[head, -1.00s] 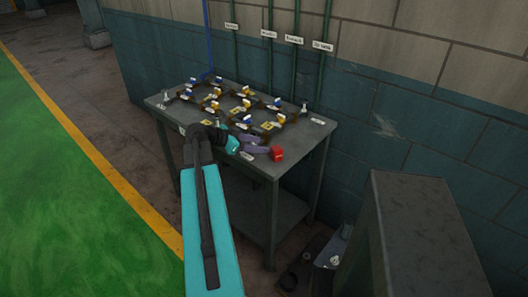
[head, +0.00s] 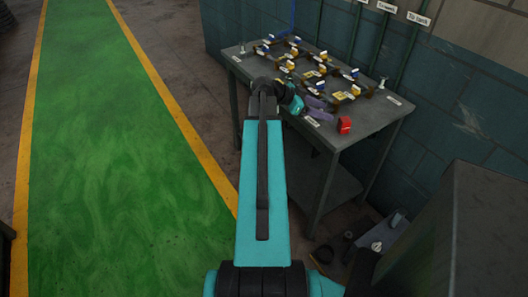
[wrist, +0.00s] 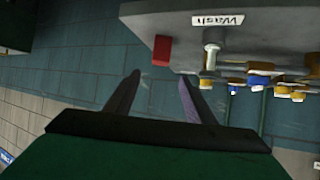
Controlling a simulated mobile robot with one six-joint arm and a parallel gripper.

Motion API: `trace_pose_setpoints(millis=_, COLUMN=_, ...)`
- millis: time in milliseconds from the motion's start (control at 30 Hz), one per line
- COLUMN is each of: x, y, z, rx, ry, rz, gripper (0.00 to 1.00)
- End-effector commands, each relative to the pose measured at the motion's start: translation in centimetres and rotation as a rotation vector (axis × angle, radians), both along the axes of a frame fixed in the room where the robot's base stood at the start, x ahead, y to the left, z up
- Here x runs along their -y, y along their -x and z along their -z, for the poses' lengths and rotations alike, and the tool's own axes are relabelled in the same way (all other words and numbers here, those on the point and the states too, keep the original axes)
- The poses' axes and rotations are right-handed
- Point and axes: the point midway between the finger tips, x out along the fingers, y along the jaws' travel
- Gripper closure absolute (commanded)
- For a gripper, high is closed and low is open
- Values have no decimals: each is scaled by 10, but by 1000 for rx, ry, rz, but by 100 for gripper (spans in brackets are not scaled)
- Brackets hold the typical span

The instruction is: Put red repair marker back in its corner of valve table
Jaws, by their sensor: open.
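The red repair marker (head: 344,125) is a small red block at the front right part of the grey valve table (head: 372,118). In the wrist view the marker (wrist: 162,50) stands at the table's edge, just beyond my fingertips, with the picture turned upside down. My gripper (head: 325,109) is over the table's front edge, left of the marker. Its two fingers are spread and empty in the wrist view (wrist: 159,80), with a visible gap to the marker. The marker's underside and exact contact with the tabletop are hard to make out.
Several valves with blue, white and yellow handles (head: 312,73) fill the tabletop behind my gripper. A "Wash" label (wrist: 217,20) is beside a grey peg (wrist: 211,52). A dark grey cabinet (head: 480,220) stands at the right. Green floor (head: 110,150) is clear at left.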

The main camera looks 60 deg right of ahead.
Motion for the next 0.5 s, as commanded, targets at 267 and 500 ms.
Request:
trace_pose_setpoints(millis=267, x=-8, y=-18, z=18, rx=-6, ry=-50, rz=-45, gripper=50)
trace_pose_setpoints(millis=500, x=-49, y=-85, z=85, rx=-38, ry=-247, rz=-229, gripper=50)
